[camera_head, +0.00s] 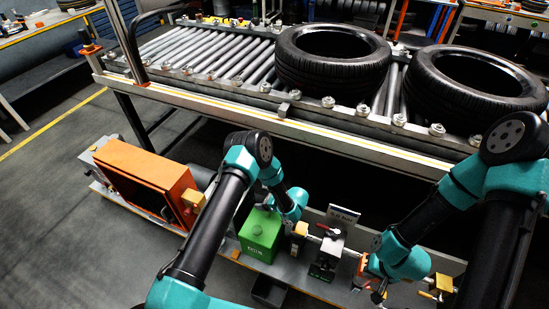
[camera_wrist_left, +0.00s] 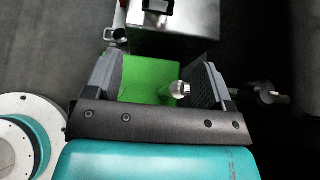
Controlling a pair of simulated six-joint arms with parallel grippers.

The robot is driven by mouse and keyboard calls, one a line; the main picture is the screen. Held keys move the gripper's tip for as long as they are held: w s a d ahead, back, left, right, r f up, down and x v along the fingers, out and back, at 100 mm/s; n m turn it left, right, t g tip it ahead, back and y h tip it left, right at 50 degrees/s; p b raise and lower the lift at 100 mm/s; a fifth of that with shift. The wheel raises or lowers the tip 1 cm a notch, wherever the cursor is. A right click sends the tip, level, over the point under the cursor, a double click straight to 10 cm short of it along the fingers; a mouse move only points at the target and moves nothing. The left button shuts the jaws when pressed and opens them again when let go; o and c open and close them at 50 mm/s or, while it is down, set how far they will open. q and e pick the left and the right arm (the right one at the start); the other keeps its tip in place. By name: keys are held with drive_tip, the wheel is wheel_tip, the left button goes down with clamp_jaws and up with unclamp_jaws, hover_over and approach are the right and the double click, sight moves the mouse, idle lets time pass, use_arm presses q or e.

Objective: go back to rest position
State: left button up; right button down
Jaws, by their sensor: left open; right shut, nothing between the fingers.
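My left gripper (camera_wrist_left: 157,68) is open in the left wrist view. The top of a green box (camera_wrist_left: 150,78) and a small silver knob (camera_wrist_left: 178,89) show between its fingers. I cannot tell how far apart fingers and box are. In the head view the green box (camera_head: 260,236) stands below the conveyor, just under my left wrist. The left fingers are largely hidden there. My right gripper (camera_head: 378,291) is shut and empty, low at the right by the pipe fittings. Its fingertips are small and hard to make out.
A roller conveyor (camera_head: 180,85) crosses the back, bearing two tyres (camera_head: 332,75) (camera_head: 475,95). Below it are an orange box (camera_head: 145,180), a valve with a red handle (camera_head: 328,235) and yellow-ended fittings. Open floor (camera_head: 50,210) lies at the left.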

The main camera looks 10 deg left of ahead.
use_arm(q)
drive_tip(key=s+n+g+h, duration=0.8)
drive_tip(key=s+h, duration=0.1)
drive_tip(key=s, duration=0.9)
drive_tip(key=s+a+r+n+t+h, duration=0.2)
drive_tip(key=s+r+n+t+h, duration=0.4)
drive_tip(key=r+n, duration=0.5)
drive_tip(key=s+n, duration=0.2)
drive_tip(key=shift+n+t, duration=0.4)
drive_tip(key=shift+s+a, duration=0.1)
drive_tip(key=shift+a, duration=0.05)
